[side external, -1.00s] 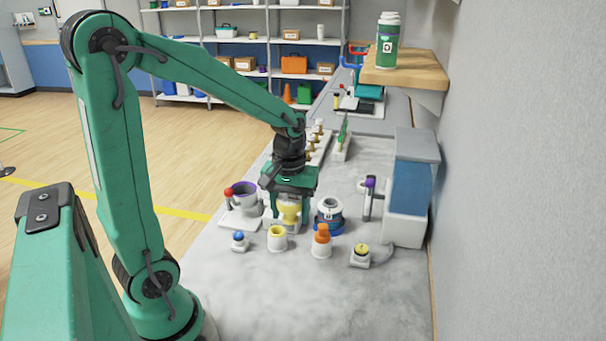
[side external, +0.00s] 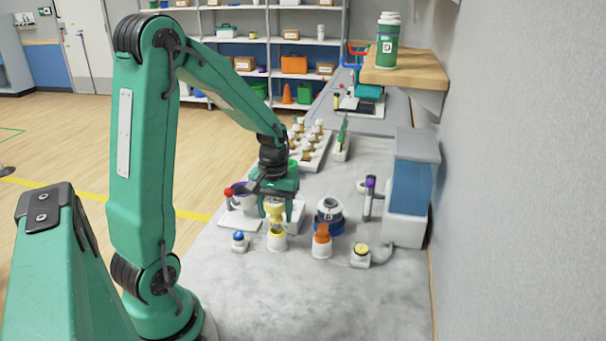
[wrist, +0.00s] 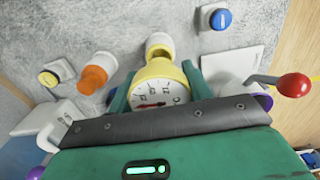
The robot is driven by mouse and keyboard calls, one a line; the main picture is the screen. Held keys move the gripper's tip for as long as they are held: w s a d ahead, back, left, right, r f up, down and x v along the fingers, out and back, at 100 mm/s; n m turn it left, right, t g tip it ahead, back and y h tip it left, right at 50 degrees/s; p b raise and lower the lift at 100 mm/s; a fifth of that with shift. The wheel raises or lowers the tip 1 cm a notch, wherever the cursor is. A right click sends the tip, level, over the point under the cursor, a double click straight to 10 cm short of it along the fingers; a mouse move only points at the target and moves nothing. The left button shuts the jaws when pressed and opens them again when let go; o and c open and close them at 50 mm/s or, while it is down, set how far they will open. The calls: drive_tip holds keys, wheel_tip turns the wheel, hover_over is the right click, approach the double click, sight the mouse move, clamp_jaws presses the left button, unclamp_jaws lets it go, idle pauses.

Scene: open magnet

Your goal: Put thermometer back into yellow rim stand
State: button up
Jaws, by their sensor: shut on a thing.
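The thermometer (wrist: 152,97) has a round white dial with a red needle and a yellow rim. My gripper (wrist: 158,86) is shut on it, with one green finger at each side, and it also shows in the side view (side external: 276,206). The yellow rim stand (side external: 277,243) is a small white cup with a yellow rim. In the side view the thermometer (side external: 276,214) appears just above and behind the stand's rim. In the wrist view the stand (wrist: 160,42) shows just past the thermometer's far edge. Whether the two touch is hard to tell.
Right of the yellow rim stand is a white stand with an orange part (side external: 321,236). A blue button (side external: 239,238) is to its left, and a yellow button (side external: 361,251) is farther right. A red-knobbed lever (side external: 229,196) is close left of my gripper. The front counter is clear.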

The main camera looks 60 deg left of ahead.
sight(276, 217)
drive_tip(key=shift+f, duration=1.65)
drive_tip(key=o, duration=1.1)
drive_tip(key=shift+f, duration=0.1)
drive_tip(key=shift+o, duration=0.2)
wheel_tip(276, 217, up, 12)
drive_tip(key=shift+r, duration=0.15)
drive_tip(key=shift+d, duration=0.1)
